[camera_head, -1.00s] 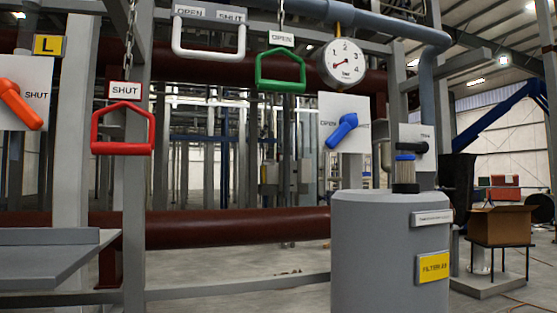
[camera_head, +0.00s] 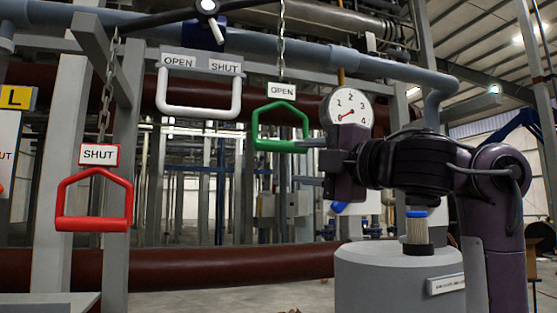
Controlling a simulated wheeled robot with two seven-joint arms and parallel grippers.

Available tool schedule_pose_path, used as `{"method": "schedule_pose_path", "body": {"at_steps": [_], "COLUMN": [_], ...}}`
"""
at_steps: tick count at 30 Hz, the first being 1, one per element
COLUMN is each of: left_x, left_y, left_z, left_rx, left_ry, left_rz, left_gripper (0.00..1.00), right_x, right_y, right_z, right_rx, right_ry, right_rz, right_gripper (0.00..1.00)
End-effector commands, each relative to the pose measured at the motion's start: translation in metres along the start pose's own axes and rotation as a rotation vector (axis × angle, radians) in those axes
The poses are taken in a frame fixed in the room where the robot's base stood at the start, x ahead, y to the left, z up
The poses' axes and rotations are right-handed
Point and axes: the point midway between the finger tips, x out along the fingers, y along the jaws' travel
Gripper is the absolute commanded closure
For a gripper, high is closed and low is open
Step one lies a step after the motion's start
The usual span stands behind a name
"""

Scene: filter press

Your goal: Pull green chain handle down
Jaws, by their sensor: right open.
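The green chain handle (camera_head: 257,128) hangs from a chain under an OPEN sign (camera_head: 282,91), in the middle of the head view. My right gripper (camera_head: 304,163) comes in from the right, with its two fingers pointing left and spread apart, one above the other. The upper finger is at the right end of the handle's bottom bar and overlaps it in the picture. I cannot tell whether they touch. The lower finger is below the bar, with nothing between the fingers. My left gripper is not in view.
A red handle (camera_head: 92,224) with a SHUT sign hangs at the left. A white OPEN/SHUT handle (camera_head: 199,113) is left of the green one. A gauge (camera_head: 348,110) sits just above my right gripper. A grey tank (camera_head: 385,275) with a filter (camera_head: 417,232) stands below my arm.

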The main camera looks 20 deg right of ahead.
Motion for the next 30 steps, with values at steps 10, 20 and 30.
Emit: {"method": "schedule_pose_path", "body": {"at_steps": [10,20,30], "left_x": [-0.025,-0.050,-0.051], "left_y": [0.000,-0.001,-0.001], "left_z": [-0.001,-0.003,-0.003], "left_rx": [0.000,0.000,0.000], "left_ry": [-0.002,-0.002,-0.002], "left_rz": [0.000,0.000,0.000], "left_gripper": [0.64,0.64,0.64], "right_x": [0.009,0.054,0.059], "right_y": [0.029,0.029,0.026], "right_z": [-0.007,-0.006,-0.005], "right_rx": [-0.056,-0.058,-0.059], "right_ry": [-0.009,-0.012,-0.013], "right_rz": [0.030,0.031,0.033], "right_gripper": [0.57,0.57,0.57]}}
